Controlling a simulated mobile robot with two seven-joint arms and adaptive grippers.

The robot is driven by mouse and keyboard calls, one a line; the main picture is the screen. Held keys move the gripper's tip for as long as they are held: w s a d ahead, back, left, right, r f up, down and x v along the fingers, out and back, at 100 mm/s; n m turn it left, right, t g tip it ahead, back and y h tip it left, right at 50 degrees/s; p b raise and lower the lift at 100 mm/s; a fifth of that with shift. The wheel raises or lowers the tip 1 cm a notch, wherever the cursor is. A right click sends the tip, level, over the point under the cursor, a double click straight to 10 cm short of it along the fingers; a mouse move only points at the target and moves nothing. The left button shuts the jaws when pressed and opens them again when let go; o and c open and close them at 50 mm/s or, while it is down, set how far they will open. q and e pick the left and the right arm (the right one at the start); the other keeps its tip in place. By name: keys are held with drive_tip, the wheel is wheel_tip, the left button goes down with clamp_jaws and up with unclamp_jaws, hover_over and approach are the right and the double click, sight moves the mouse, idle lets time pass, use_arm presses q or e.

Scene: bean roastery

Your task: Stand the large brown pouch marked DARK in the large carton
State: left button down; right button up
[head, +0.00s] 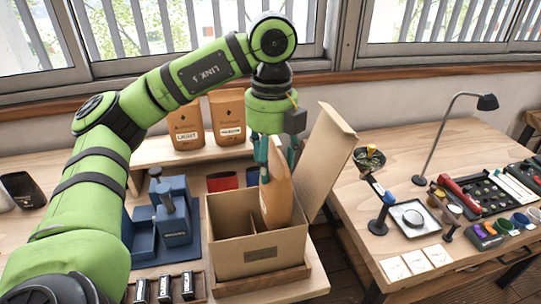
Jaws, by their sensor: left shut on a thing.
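The large carton (258,250) stands open on the wooden bench, with its tall lid flap (325,150) raised at the right. A low divider shows inside it. My left gripper (265,165) points down over the carton and is shut on a large brown pouch (278,197). The pouch is roughly upright, slightly tilted, with its lower part inside the carton's right part. Its base is hidden by the front wall, so I cannot tell whether it touches the floor. No marking on it is readable from here. My right gripper is out of view.
Two brown pouches, one marked LIGHT (186,125) and one apparently MEDIUM (228,117), stand on a raised shelf behind. A blue device (172,210) is left of the carton. Small DARK-labelled items (164,288) sit in front. A second table (350,205) with a lamp (447,130) is at right.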

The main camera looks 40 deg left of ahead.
use_arm(q)
drive_tip(key=shift+f+b, duration=0.3)
drive_tip(key=shift+f, duration=0.4)
drive_tip(key=shift+f+b, duration=0.35)
drive_tip(key=shift+f, duration=0.05)
wheel_tip(320, 180, down, 4)
drive_tip(key=b, duration=0.3)
drive_tip(key=shift+f, duration=0.1)
wheel_tip(320, 180, down, 2)
drive_tip(key=shift+f+b, duration=0.2)
drive_tip(key=shift+b, duration=0.95)
drive_tip(key=shift+f+b, duration=0.7)
drive_tip(key=shift+f, duration=0.25)
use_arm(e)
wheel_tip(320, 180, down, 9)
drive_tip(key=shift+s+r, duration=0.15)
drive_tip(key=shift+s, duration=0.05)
